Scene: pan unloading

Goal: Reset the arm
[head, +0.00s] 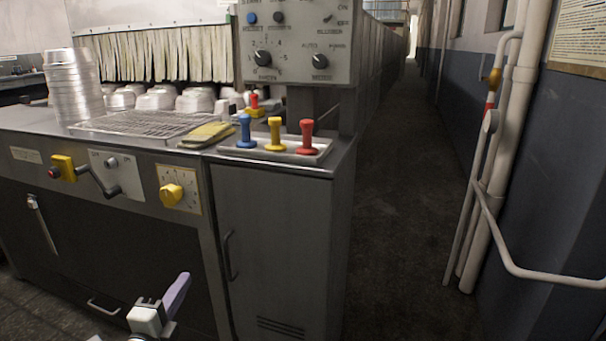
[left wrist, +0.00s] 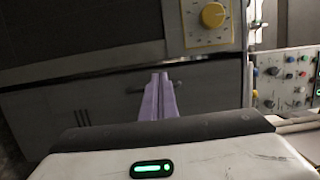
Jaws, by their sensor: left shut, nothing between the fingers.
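My left gripper (head: 178,292) shows at the bottom of the head view, low in front of the machine's lower doors. Its purple fingers also show in the left wrist view (left wrist: 160,95), where they lie together, shut and empty. They point toward a grey cabinet front (left wrist: 60,115) with a dark handle behind them. My right gripper is in neither view.
The grey machine (head: 280,235) fills the left and middle. On it are a stack of metal pans (head: 73,85), a wire rack (head: 145,123), a yellow cloth (head: 207,134) and blue, yellow and red knobs (head: 276,133). An aisle (head: 405,210) is clear; pipes (head: 500,150) line the right wall.

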